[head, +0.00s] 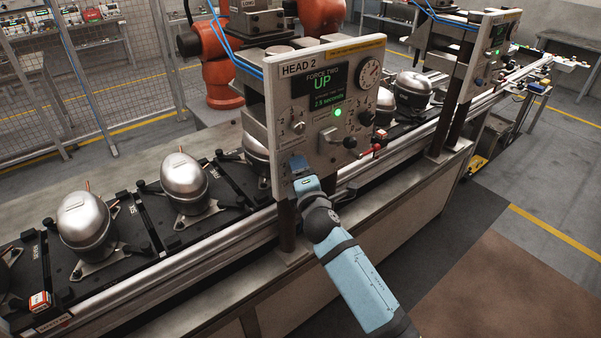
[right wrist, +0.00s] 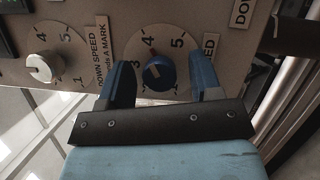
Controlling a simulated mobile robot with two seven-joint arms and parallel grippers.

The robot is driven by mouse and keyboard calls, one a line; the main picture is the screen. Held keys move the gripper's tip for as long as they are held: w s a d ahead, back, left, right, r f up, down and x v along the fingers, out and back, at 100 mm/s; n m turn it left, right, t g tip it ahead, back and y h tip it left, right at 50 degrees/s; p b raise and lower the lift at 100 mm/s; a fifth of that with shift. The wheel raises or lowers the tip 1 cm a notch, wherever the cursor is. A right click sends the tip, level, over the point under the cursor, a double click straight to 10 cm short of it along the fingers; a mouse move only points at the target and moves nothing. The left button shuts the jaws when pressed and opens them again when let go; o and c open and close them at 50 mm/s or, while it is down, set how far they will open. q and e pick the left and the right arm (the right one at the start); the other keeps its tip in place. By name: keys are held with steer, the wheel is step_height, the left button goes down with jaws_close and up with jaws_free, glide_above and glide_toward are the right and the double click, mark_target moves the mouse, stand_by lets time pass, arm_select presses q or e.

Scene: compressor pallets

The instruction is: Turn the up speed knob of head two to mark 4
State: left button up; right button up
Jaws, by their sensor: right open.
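The head two panel (head: 328,100) faces me in the head view, with a display reading "UP" and a smaller line that looks like "2.5 seconds". The knob's pointer reading is unclear. My right gripper (right wrist: 160,82) is open, one finger on each side of the knob, with gaps visible. My left gripper is out of view.
A grey knob (right wrist: 43,67) with a "DOWN SPEED" label is left of the blue one in the wrist view. Compressors (head: 184,183) stand on the conveyor to the left. A second head panel (head: 495,45) stands farther back.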

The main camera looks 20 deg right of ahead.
steer(key=s+f+b, duration=0.1)
steer(key=s+b, duration=0.1)
steer(key=s, duration=1.1)
steer(key=shift+s+a, duration=0.25)
steer(key=shift+s, duration=0.15)
steer(key=s+f+m+g+y+p, duration=0.3)
steer(key=s+f+m+g, duration=0.5)
steer(key=s+f+m, duration=0.9)
steer(key=s+f, duration=0.4)
steer(key=f, duration=0.2)
steer(key=shift+d+f+y, duration=0.35)
steer(key=shift+d+y, duration=0.05)
